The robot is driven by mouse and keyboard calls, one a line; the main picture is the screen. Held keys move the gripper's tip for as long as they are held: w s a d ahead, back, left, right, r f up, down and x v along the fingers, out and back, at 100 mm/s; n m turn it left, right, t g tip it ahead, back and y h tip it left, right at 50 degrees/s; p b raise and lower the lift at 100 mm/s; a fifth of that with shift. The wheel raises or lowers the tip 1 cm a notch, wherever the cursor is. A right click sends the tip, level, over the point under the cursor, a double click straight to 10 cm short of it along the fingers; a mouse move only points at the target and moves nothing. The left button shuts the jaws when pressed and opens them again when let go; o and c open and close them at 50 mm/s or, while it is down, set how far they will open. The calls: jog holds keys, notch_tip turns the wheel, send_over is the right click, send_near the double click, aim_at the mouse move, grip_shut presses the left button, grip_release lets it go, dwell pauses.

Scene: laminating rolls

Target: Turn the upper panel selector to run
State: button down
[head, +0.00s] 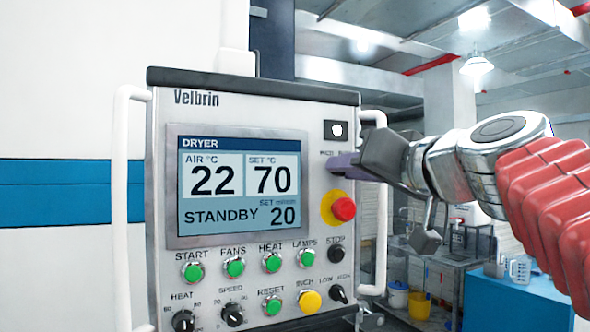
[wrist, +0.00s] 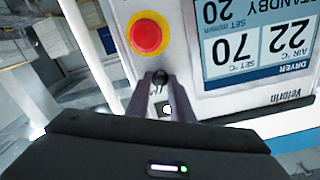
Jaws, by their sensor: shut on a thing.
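The upper panel selector is a small black knob (wrist: 160,77) on the grey dryer panel (head: 270,110), seen in the wrist view between my fingertips. It sits between the red stop button (head: 343,209) and the black square fitting with a white round centre (head: 336,130). My gripper (head: 342,166) reaches in from the right in the head view, its purple-grey fingers at the panel face. It is shut on the selector. The fingers hide the selector in the head view, and I cannot tell which way it points.
The display (head: 238,190) reads STANDBY. Green buttons (head: 234,267), a yellow button (head: 309,301) and several black knobs (head: 232,314) sit below. White handles (head: 124,200) flank the panel. A blue bench (head: 515,300) stands at the lower right.

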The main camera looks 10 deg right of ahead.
jog(key=shift+r+m, duration=0.1)
jog(key=shift+m, duration=0.5)
jog(key=c, duration=1.9)
grip_release()
jog(key=shift+o, duration=0.2)
